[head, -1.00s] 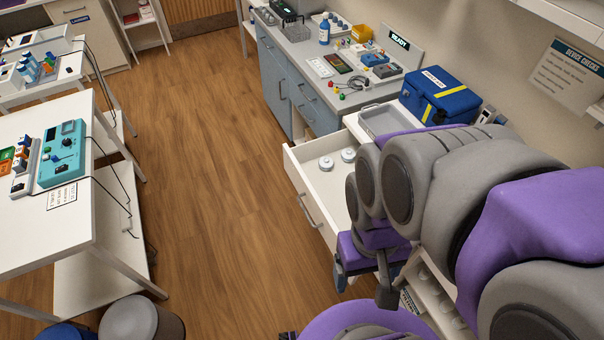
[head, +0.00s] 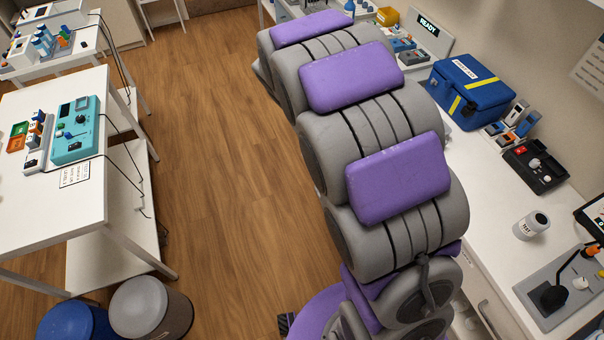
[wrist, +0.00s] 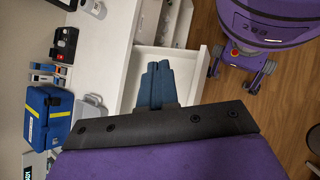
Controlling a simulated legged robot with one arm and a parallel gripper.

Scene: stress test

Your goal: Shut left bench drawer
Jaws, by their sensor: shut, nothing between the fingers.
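The white bench drawer (wrist: 188,62) stands pulled out from the bench in the wrist view. Its inside shows as a pale open box around my fingers. My gripper (wrist: 158,68) has its two blue fingers together, with nothing between them. The fingers appear over the drawer's opening; whether they touch it I cannot tell. The dark wrist plate hides the drawer's lower part. In the head view my grey and purple arm covers the place where the drawer is, and my gripper is out of sight there.
The white bench top (head: 482,190) holds a blue case (head: 470,88), a black device (head: 535,165), a small jar (head: 531,225) and a grey panel (head: 565,293). Wood floor (head: 235,190) between is clear.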

